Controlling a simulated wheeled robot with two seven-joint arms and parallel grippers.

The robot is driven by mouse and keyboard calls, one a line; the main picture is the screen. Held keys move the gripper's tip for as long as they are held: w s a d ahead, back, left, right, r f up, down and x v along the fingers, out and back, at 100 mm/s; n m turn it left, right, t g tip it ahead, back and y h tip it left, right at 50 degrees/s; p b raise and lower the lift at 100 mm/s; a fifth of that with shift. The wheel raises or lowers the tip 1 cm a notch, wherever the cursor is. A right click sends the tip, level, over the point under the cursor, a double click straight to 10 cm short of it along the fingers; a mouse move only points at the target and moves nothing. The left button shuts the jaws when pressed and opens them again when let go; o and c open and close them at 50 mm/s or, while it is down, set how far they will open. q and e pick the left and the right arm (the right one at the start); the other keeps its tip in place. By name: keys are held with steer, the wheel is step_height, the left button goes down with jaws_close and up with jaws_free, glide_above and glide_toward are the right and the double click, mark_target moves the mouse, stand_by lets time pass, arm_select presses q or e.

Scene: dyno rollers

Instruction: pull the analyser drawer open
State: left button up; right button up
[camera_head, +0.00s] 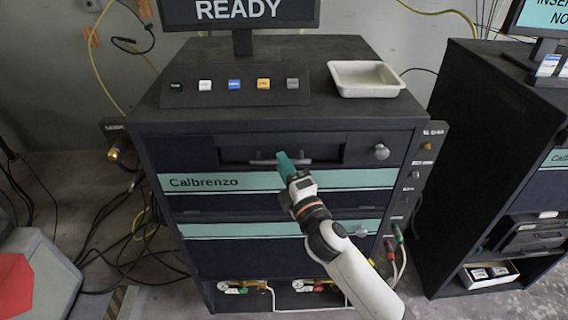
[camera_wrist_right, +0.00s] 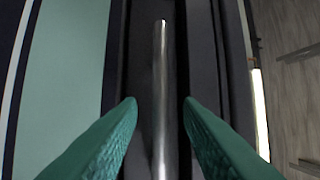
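The analyser drawer (camera_head: 330,149) is a dark front panel in the upper part of the Calbrenzo cabinet, above a teal stripe. Its silver bar handle (camera_head: 262,162) runs across the lower part of the drawer front. My right gripper (camera_head: 283,158) is in front of the handle, near its middle. In the right wrist view, the two teal fingers (camera_wrist_right: 160,105) are apart, one on each side of the metal handle (camera_wrist_right: 161,70), with gaps between. The drawer looks flush with the cabinet. My left gripper is not in view.
The cabinet top holds a monitor (camera_head: 240,12), a button panel (camera_head: 236,93) and a white tray (camera_head: 365,77). A round silver knob (camera_head: 381,152) sits right of the drawer. A second dark cabinet (camera_head: 490,120) stands to the right. Cables (camera_head: 105,240) lie on the floor at left.

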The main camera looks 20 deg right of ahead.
steer(key=shift+w, duration=0.2)
jaws_close()
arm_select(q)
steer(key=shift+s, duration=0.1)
arm_select(e)
steer(key=shift+s+f, duration=0.1)
